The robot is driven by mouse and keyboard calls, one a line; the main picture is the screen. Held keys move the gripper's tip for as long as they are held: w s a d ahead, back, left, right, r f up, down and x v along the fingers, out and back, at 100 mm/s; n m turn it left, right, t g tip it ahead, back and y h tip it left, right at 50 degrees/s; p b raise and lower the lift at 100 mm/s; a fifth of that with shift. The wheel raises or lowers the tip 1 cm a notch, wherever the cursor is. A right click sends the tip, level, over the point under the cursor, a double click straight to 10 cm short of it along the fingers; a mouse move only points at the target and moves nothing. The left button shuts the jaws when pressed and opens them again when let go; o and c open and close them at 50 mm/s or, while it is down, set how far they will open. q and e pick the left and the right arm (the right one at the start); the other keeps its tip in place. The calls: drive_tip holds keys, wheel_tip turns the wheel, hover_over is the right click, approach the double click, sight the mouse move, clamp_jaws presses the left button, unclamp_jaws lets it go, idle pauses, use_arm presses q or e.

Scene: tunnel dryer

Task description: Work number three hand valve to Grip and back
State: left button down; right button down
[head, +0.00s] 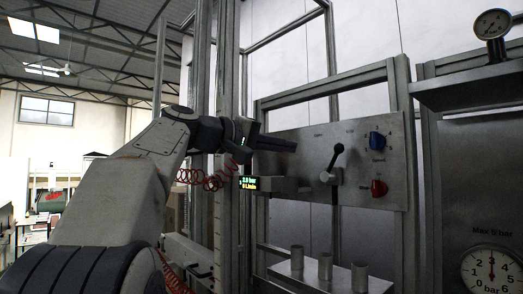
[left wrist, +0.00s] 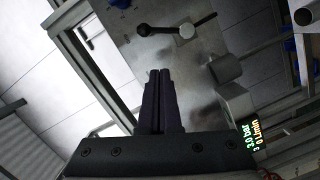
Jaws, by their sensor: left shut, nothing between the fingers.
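A hand valve with a black ball-ended lever (head: 333,160) sits on the grey metal panel (head: 300,150). In the head view its lever points up and slightly right from a light hub. The lever also shows in the left wrist view (left wrist: 165,29), ahead of the fingers. The panel labels are too small to read. My left gripper (head: 294,146) is shut and empty, left of the lever and apart from it. Its closed dark fingers show in the left wrist view (left wrist: 160,74). My right gripper is not in view.
A blue knob (head: 377,140) and a red knob (head: 379,188) sit right of the lever. A lit display (head: 249,184) reads about 3 bar and 0 L/min. A pressure gauge (head: 490,268) is at right. Metal posts frame the panel.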

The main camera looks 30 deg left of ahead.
use_arm(q)
drive_tip(key=b+v, duration=0.1)
drive_tip(key=v, duration=0.4)
drive_tip(key=shift+s+a, duration=0.1)
drive_tip(key=shift+a, duration=0.1)
idle(0.3)
